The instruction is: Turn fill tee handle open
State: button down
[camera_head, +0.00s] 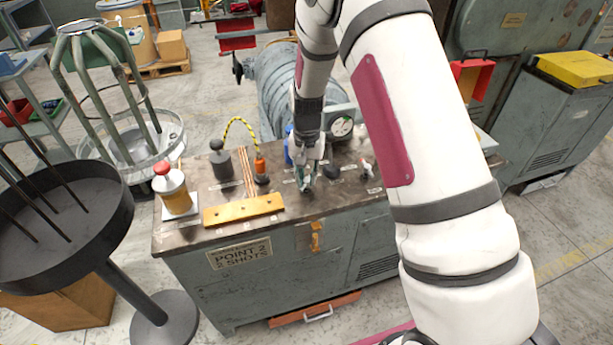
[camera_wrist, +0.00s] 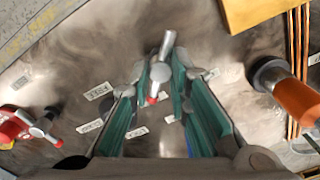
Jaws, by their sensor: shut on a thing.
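The fill tee handle (camera_wrist: 161,72) is a small grey metal lever with a rounded hub and a red tip, standing on the worn metal bench top. In the wrist view it sits between the teal-lined fingers of my gripper (camera_wrist: 163,82). The fingers are shut on it, one on each side. Small white labels (camera_wrist: 98,91) lie on the bench around it, too small to read surely. In the head view my gripper (camera_head: 306,182) reaches down to the bench top, and its fingers mostly hide the handle. The handle's exact angle is hard to tell.
A yellow bar (camera_head: 243,210), an orange-bodied tool (camera_wrist: 297,102) and copper rods (camera_head: 244,175) are on the bench (camera_head: 215,230) to the left of my gripper in the head view. A red-capped jar (camera_head: 172,190) stands farther left. A gauge (camera_head: 341,127) is just behind.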

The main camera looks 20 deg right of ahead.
aim_at(307, 179)
jog(key=shift+d+r, duration=0.1)
jog(key=c, duration=1.5)
grip_release()
notch_tip(307, 179, up, 12)
